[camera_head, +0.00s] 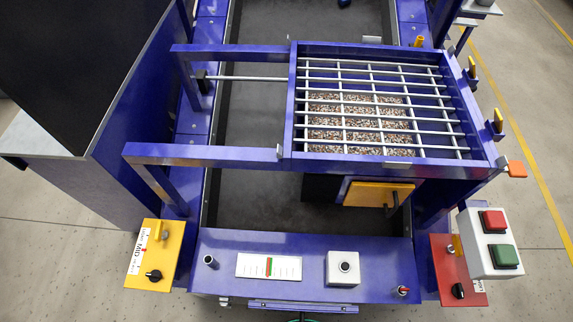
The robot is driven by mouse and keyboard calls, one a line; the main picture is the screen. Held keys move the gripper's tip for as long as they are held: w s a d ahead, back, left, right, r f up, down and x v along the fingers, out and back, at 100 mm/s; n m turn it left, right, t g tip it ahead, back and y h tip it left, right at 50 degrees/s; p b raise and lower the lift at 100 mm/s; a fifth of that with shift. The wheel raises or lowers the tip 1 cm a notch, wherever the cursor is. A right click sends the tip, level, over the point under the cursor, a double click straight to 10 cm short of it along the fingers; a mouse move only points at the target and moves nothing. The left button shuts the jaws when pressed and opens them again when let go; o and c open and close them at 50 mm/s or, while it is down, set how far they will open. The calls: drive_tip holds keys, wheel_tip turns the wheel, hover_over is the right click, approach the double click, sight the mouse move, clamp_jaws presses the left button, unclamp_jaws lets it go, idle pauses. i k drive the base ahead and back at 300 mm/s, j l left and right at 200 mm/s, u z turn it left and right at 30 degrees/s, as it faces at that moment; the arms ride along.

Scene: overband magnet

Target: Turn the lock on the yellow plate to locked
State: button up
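A yellow plate (167,262) sits at the lower left of the blue machine, in the head view. It carries a white label strip (138,252) with small lettering, where I can read what looks like "MID". A small brass-coloured part (158,231) stands near the plate's upper end, and a round black knob (153,275) with a light mark sits near its lower end. I cannot tell which of these is the lock, nor its setting. My gripper is not in view.
A blue front panel (218,281) holds a slider scale (268,267) and a white button box (343,268). A red plate (447,262) with a black knob and a red-green button box (496,243) stand right. A barred grid (382,104) lies behind. Floor at left is clear.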

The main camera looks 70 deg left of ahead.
sight(155, 276)
drive_tip(key=u, duration=4.05)
